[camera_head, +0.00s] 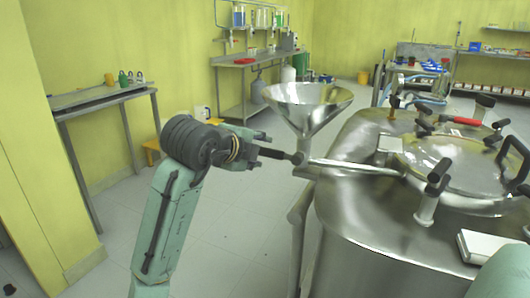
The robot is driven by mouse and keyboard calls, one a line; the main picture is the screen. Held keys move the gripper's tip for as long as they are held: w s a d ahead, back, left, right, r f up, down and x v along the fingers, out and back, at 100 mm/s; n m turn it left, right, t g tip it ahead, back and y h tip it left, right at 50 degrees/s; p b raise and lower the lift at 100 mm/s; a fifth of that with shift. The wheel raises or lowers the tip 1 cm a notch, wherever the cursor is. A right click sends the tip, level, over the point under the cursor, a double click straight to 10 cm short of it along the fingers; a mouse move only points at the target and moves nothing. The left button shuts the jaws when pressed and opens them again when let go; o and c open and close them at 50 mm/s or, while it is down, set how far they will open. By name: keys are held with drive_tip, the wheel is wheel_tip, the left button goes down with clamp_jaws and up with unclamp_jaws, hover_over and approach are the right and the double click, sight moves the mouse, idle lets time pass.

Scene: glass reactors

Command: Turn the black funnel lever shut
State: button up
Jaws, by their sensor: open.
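The steel funnel (307,101) stands upright at the near left edge of the reactor. The black funnel lever (274,154) sticks out to the left below the funnel's cone, roughly level, from the joint where the pipe runs right to the reactor lid. My gripper (262,149) comes from the left at the lever's outer end, with its fingers apart, one above and one below the lever's height. I cannot tell whether the fingers touch the lever.
The steel reactor (365,235) fills the right side, with clamps, a red-handled valve (467,121) and a hinged lid (455,172) on top. A side table (95,98) stands on the left. Floor is free between table and reactor.

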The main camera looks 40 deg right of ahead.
drive_tip(key=shift+v, duration=2.2)
